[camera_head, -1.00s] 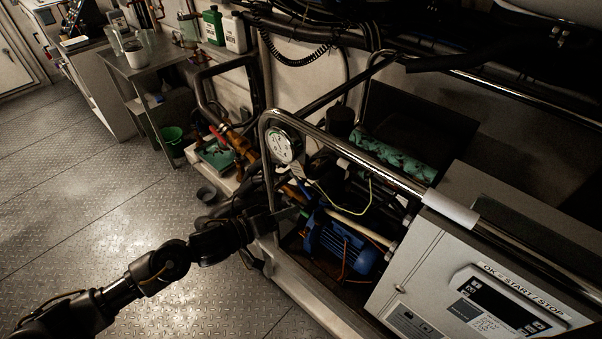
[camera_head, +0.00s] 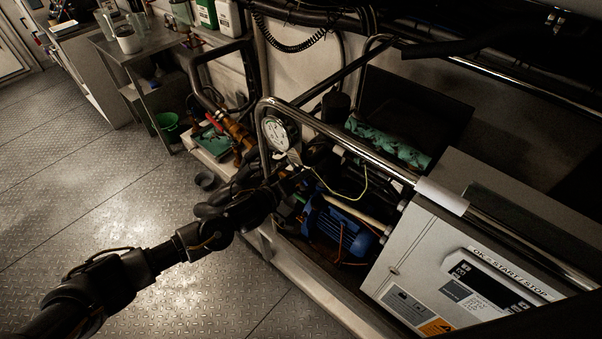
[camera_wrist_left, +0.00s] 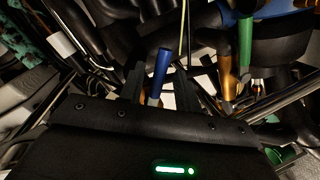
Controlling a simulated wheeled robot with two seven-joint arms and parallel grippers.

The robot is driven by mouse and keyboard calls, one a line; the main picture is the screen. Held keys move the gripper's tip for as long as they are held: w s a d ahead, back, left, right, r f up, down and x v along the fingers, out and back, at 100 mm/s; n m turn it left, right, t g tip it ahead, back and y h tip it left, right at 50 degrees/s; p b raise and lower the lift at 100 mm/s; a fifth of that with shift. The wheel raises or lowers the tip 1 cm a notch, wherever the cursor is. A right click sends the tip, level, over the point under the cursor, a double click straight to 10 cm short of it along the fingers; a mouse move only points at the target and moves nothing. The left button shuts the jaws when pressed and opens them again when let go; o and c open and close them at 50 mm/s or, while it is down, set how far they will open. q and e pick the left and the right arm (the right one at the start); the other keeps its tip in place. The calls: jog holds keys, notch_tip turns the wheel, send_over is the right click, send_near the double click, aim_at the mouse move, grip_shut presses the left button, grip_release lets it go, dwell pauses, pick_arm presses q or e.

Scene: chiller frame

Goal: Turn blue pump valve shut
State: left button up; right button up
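My left gripper (camera_head: 296,180) reaches into the pump bay, below the pressure gauge (camera_head: 277,133). In the left wrist view my left gripper (camera_wrist_left: 160,88) is open, with its two dark fingers apart. A blue valve handle (camera_wrist_left: 160,66) stands between the fingers, with a visible gap to each side; I cannot tell how deep between them it sits. A green handle (camera_wrist_left: 245,42) on a brass valve body stands to the right. In the head view the arm and gripper hide the blue handle. My right gripper is not in view.
A blue pump motor (camera_head: 333,225) sits right of the gripper. A chrome rail (camera_head: 345,146) runs over the bay, and a loose yellow-green wire (camera_head: 340,196) hangs near. A grey control box (camera_head: 440,245) stands at the right. The metal floor (camera_head: 110,195) is clear at the left.

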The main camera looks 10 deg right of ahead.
pick_arm(q)
jog(key=shift+x, duration=0.8)
grip_shut()
